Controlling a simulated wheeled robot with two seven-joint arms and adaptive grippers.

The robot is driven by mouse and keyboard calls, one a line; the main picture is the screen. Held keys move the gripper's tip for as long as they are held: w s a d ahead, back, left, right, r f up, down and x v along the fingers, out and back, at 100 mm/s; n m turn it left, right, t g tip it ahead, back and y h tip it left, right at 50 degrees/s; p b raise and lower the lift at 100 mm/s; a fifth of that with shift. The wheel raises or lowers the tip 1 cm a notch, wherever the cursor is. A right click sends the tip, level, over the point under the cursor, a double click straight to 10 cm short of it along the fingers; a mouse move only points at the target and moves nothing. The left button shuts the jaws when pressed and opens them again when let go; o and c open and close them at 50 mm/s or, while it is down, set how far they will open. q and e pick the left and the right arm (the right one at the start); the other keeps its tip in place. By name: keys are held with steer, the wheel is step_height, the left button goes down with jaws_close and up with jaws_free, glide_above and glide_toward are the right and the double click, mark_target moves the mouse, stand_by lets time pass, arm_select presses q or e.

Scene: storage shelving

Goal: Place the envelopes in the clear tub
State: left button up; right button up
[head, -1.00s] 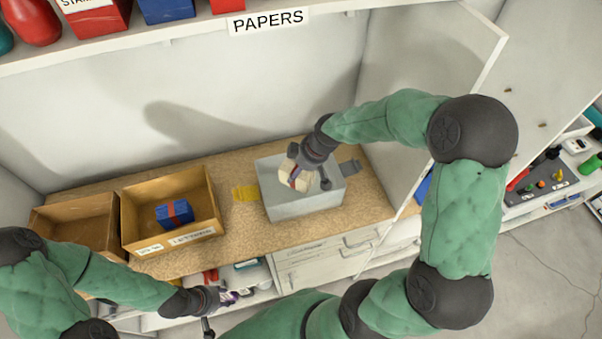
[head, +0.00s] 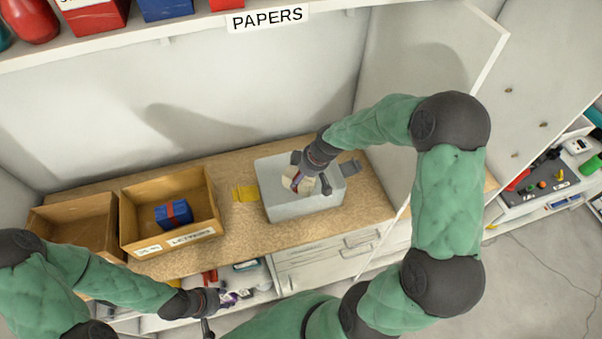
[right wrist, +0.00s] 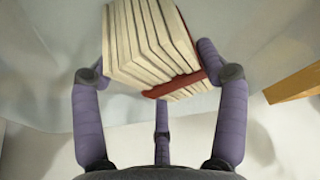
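The tub (head: 305,207), pale grey and see-through, stands on the brown worktop in the head view. My right gripper (head: 310,182) reaches down into it, shut on a cream bundle of envelopes (head: 291,182) with a red band. The right wrist view shows the bundle (right wrist: 150,50) between the fingers of the right gripper (right wrist: 155,80). The tub walls partly hide its lower end; I cannot tell if it touches the floor. A blue bundle with a red band (head: 174,213) lies in the box labelled LETTERS (head: 180,240). My left gripper (head: 212,312) is open and empty at the lower left.
An empty-looking brown box (head: 75,225) stands left of the LETTERS box. Yellow tape (head: 246,194) lies left of the tub and grey tape (head: 350,168) at its right. A shelf labelled PAPERS (head: 268,18) hangs above. A white side panel (head: 430,60) stands to the right.

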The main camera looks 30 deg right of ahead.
steer(key=shift+o, duration=1)
steer(key=shift+r, duration=0.2)
steer(key=v, duration=1.2)
steer(key=shift+p, duration=0.45)
